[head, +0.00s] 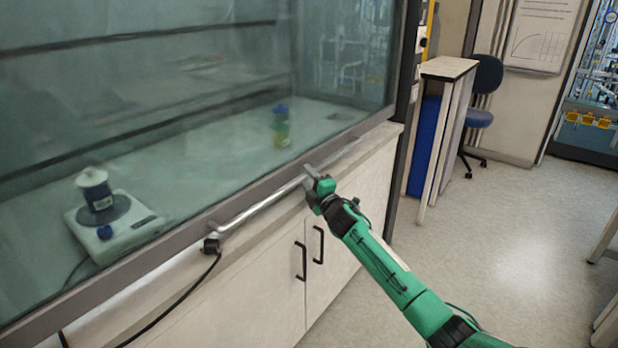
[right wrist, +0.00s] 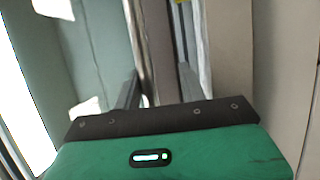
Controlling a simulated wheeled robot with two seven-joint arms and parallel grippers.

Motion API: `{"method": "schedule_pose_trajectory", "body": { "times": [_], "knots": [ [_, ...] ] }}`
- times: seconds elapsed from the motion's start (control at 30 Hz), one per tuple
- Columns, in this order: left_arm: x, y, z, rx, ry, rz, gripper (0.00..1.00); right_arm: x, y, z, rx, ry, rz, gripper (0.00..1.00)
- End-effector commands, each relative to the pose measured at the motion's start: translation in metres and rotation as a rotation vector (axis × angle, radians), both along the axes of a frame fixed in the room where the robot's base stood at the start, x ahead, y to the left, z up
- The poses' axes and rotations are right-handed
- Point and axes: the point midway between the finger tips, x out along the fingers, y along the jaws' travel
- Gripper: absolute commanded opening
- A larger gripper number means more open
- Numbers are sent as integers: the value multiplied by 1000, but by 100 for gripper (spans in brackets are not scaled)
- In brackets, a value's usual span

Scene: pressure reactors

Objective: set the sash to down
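The sash (head: 190,130) is a large glass pane of the fume hood with a dark grey frame. Its lower rail (head: 160,248) appears to lie at or very near the front ledge; I cannot tell whether it touches. A silver bar handle (head: 262,203) runs along this rail. My right gripper (head: 311,178) is at the handle's right end. In the right wrist view its two fingers (right wrist: 158,88) stand apart, with what looks like the bar (right wrist: 146,50) between them, nearer the left finger. Contact with the bar is unclear. My left gripper is out of view.
Behind the glass are a hotplate (head: 118,228) with a capped container (head: 95,190) and a green-and-blue bottle (head: 281,128). A black cable (head: 180,305) hangs before the cabinet (head: 250,285).

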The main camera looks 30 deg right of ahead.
Motion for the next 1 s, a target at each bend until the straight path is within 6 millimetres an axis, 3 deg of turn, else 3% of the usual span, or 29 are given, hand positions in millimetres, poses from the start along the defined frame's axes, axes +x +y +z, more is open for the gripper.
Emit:
{"method": "schedule_pose_trajectory", "body": {
  "times": [0.63, 0.77, 1.0],
  "knots": [
    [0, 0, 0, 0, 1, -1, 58, -3, -2, 2, 0, -3, -2, 38],
    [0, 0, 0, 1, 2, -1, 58, -14, -2, 0, -1, -3, -1, 38],
    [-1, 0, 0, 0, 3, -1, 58, -51, -1, -8, -1, -2, 0, 38]
  ]
}}
